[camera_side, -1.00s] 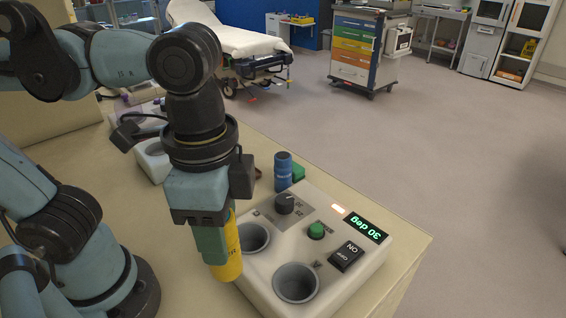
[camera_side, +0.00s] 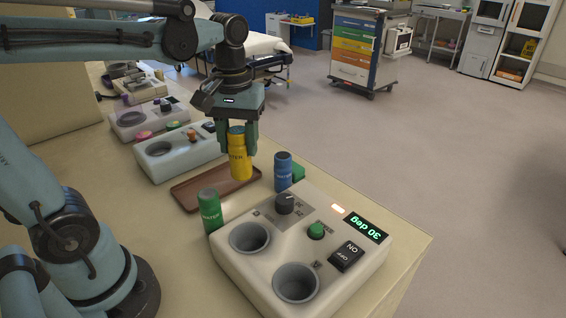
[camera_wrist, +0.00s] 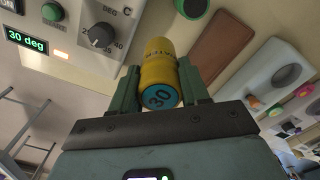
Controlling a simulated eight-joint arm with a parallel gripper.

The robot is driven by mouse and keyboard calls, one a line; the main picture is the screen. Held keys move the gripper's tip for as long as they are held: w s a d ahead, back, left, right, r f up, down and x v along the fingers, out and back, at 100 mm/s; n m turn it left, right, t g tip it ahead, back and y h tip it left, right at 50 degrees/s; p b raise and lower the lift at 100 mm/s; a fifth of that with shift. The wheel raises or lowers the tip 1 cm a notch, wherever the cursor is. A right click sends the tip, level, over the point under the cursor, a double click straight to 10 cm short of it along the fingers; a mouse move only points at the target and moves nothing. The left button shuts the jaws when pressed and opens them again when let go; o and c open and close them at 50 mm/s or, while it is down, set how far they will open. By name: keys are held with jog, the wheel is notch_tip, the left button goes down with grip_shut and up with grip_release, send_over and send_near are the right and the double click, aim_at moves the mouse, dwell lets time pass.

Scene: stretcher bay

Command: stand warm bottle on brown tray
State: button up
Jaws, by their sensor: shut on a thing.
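My gripper (camera_side: 238,148) is shut on a yellow bottle (camera_side: 241,168) with a teal cap. The bottle is upright at the far right part of the brown tray (camera_side: 193,194). I cannot tell whether its base touches the tray. In the wrist view the yellow bottle (camera_wrist: 158,62) sits between the fingers of my gripper (camera_wrist: 160,82), and its cap reads 30. The brown tray (camera_wrist: 221,50) shows there to the right of the bottle, flat and bare.
A warmer (camera_side: 345,283) with two empty wells reads 30 deg. A green bottle (camera_side: 210,211) stands between warmer and tray. A blue bottle (camera_side: 283,173) stands right of the tray, with a green object (camera_side: 298,173) behind. White devices (camera_side: 176,154) line the bench to the left.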

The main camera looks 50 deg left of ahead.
jog(key=shift+n, duration=0.8)
jog(key=shift+w+a+f, duration=0.2)
jog(key=shift+a+f, duration=1.7)
jog(key=shift+a, duration=0.5)
jog(key=shift+w+a+f, duration=0.2)
jog(key=shift+a+f, duration=1.75)
jog(key=shift+a, duration=0.4)
jog(key=shift+w+a+f, duration=0.2)
jog(key=shift+a+f, duration=1.7)
jog(key=shift+a, duration=0.5)
jog(key=shift+f, duration=0.1)
jog(key=o, duration=1.3)
jog(key=shift+c, duration=0.2)
